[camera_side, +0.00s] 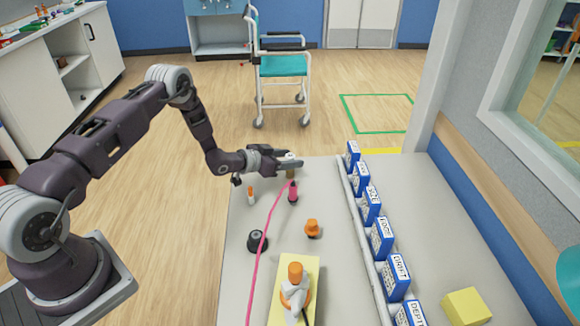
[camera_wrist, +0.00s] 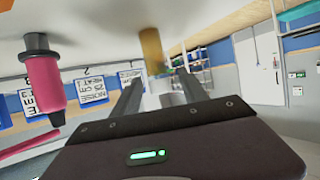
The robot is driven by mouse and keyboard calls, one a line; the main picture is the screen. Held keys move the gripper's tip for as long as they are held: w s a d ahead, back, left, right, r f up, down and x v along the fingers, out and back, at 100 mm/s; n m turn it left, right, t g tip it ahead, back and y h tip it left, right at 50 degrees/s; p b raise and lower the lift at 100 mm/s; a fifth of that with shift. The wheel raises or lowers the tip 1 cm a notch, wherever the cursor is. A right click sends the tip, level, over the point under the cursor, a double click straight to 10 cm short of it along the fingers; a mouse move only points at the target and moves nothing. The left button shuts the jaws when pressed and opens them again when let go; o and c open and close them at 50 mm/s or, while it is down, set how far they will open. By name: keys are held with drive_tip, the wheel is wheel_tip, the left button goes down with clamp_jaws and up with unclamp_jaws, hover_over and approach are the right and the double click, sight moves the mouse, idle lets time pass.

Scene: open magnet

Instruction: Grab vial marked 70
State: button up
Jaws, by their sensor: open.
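In the side view, my gripper (camera_side: 293,164) is over the far left part of the grey table, level and with its fingers pointing right. An amber vial (camera_side: 290,173) with a white cap stands at the fingers, partly hidden by them. In the wrist view, which is upside down, my gripper (camera_wrist: 160,78) is open. The amber vial (camera_wrist: 151,47) shows between and just beyond the two fingers, with its pale cap lower in the picture. I cannot see contact with either finger. No number is readable on it.
An orange-and-white item (camera_side: 251,195), an orange item (camera_side: 312,229) and a black item (camera_side: 257,241) stand nearer. Labelled blue boxes (camera_side: 381,240) line the right. A pink strip (camera_side: 262,240) crosses the table.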

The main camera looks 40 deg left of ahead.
drive_tip(key=shift+w+d+f, duration=0.1)
drive_tip(key=shift+w+f, duration=0.05)
drive_tip(key=shift+w, duration=0.2)
clamp_jaws()
